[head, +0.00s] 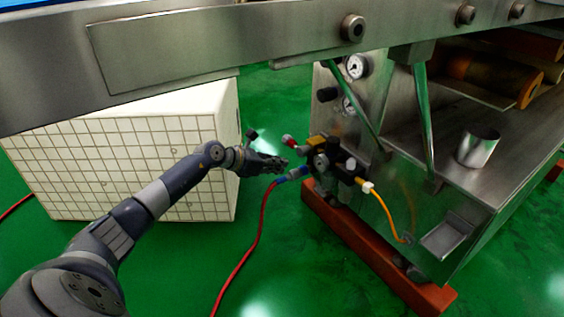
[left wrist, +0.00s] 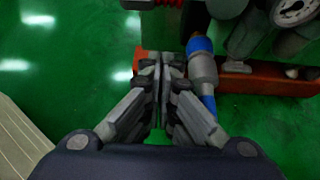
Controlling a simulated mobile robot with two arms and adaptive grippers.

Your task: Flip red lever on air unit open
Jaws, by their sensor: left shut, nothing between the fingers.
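The air unit (head: 322,158) is a dark assembly with black and yellow parts, mounted at the left end of the steel machine. A small red part (head: 288,141), which looks like the lever, sticks out at its upper left. My left gripper (head: 284,162) is shut and empty, just left of the unit and slightly below the red part, apart from it. In the left wrist view, the closed fingertips (left wrist: 161,62) are beside a blue and grey hose fitting (left wrist: 201,62). The lever's exact position is too small to tell. My right gripper is not in view.
A red hose (head: 261,225) runs from the blue fitting (head: 281,180) down to the green floor. A yellow-orange tube (head: 385,210) leaves the unit's right side. A white tiled box (head: 130,165) stands behind my left arm. A steel beam (head: 220,45) crosses above.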

